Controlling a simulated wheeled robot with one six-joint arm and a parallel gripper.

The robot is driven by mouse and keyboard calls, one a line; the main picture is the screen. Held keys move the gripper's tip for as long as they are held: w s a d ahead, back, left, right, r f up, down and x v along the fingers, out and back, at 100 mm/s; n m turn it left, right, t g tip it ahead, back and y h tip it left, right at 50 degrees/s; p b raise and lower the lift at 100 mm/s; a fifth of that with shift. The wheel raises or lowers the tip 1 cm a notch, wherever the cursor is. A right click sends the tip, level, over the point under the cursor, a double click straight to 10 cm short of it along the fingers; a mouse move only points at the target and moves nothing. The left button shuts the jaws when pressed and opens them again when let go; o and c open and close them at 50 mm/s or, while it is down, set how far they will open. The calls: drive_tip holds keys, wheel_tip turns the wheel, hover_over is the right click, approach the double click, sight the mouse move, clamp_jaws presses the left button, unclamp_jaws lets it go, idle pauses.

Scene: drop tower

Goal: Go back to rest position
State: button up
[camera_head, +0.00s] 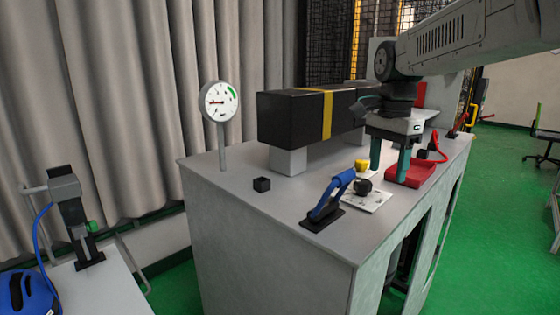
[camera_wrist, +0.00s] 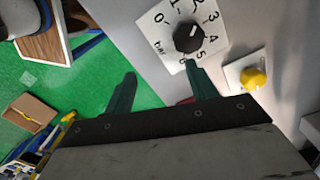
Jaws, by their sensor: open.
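My gripper (camera_head: 389,160) hangs from the arm above the right part of the grey cabinet top, its two green fingers apart with nothing between them. In the wrist view its fingers (camera_wrist: 156,88) are also apart, with green floor showing between them. A black knob (camera_head: 363,186) on a white dial plate (camera_head: 372,201) stands just left of and in front of the fingers. In the wrist view the knob (camera_wrist: 188,37) sits beside the right finger, with a bar scale around it. Whether that finger touches the plate, I cannot tell.
A red tray (camera_head: 424,173) lies by the fingers. A black box with a yellow band (camera_head: 297,115) stands behind.

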drive_tip(key=s+d+f+n, duration=0.1)
drive_tip(key=s+f+n, duration=0.2)
drive_tip(key=s, duration=0.7)
drive_tip(key=s+d+f+n+t, duration=0.1)
drive_tip(key=s+f+n, duration=0.2)
drive_tip(key=s, duration=0.7)
drive_tip(key=s+d+f+n, duration=0.1)
drive_tip(key=s+f+n, duration=0.2)
drive_tip(key=s+n, duration=0.3)
drive_tip(key=s, duration=0.4)
drive_tip(key=shift+s+d+f+n+t, duration=0.25)
drive_tip(key=shift+d+f+n+t, duration=0.05)
drive_tip(key=shift+f+n+t, duration=0.1)
